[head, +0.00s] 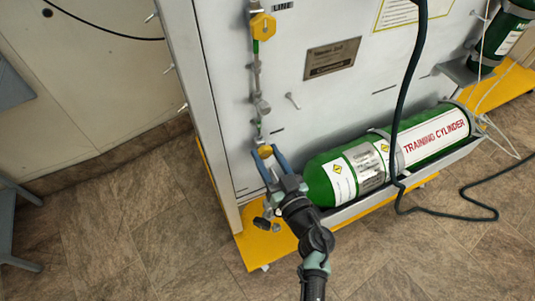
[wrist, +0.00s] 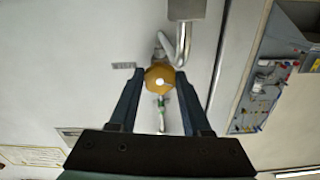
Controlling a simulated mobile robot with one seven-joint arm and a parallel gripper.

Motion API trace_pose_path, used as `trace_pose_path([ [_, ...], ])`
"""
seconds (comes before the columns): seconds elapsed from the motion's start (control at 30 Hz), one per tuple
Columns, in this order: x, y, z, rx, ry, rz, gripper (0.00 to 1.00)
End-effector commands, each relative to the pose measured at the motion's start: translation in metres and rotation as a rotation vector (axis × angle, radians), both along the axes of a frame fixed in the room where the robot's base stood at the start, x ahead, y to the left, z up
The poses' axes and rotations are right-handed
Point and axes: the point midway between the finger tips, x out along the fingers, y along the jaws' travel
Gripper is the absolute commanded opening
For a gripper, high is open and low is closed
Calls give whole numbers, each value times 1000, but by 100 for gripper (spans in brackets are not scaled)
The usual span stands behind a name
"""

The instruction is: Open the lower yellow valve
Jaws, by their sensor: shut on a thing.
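The lower yellow valve (head: 265,152) is a small yellow knob low on the left side of the grey panel, in line with a thin vertical pipe. It also shows in the wrist view (wrist: 159,79), near the centre, as a rounded knob with a bright spot. My gripper (head: 265,150) reaches it from below in the head view. Its two blue fingers stand on either side of the knob, and it is shut on it. The upper yellow valve (head: 263,25) sits higher on the same pipe line. The exact finger contact is hard to make out.
A green training cylinder (head: 435,135) lies in a tray just right of my gripper. A dark hose (head: 409,105) hangs in front of it and trails across the floor. A yellow base (head: 262,247) juts out below.

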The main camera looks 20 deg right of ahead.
Motion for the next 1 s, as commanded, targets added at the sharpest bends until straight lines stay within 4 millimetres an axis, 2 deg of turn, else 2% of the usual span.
trace_pose_path([
  [0.6,-1,1,0,-495,-15,1,0],
  [1.0,-1,0,-1,-702,-22,0,0],
])
